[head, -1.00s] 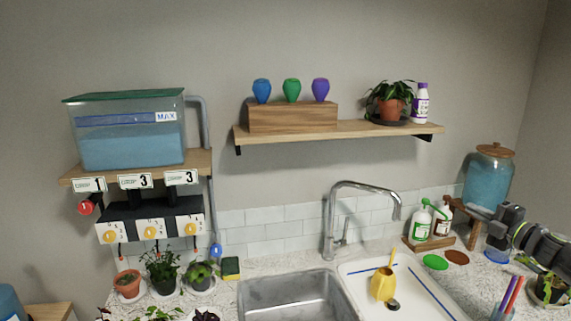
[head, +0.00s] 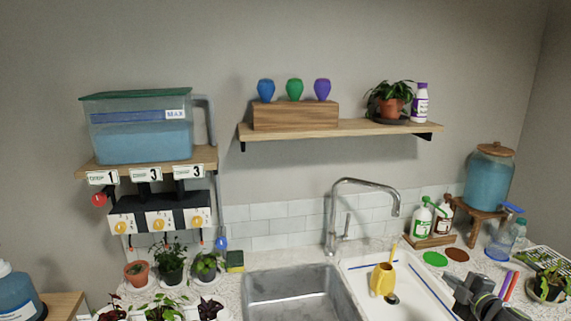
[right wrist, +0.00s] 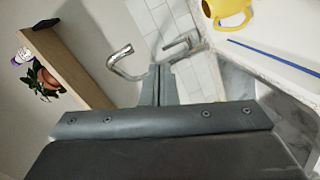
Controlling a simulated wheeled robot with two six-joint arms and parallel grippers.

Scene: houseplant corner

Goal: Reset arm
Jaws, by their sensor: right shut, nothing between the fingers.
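My right gripper (head: 456,281) is low at the right in the head view, over the counter just right of the white drainboard. In the right wrist view its two fingers (right wrist: 158,84) are pressed together with nothing between them. The steel faucet (right wrist: 124,62) and the yellow watering can (right wrist: 228,10) show beyond the fingers, apart from them. My left gripper does not show in either view.
The steel sink (head: 292,294) lies left of the drainboard (head: 408,303), where the yellow watering can (head: 382,280) stands. The faucet (head: 334,225) rises behind. A cup of pens (head: 508,286) and a potted plant (head: 548,282) stand close right of my right arm.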

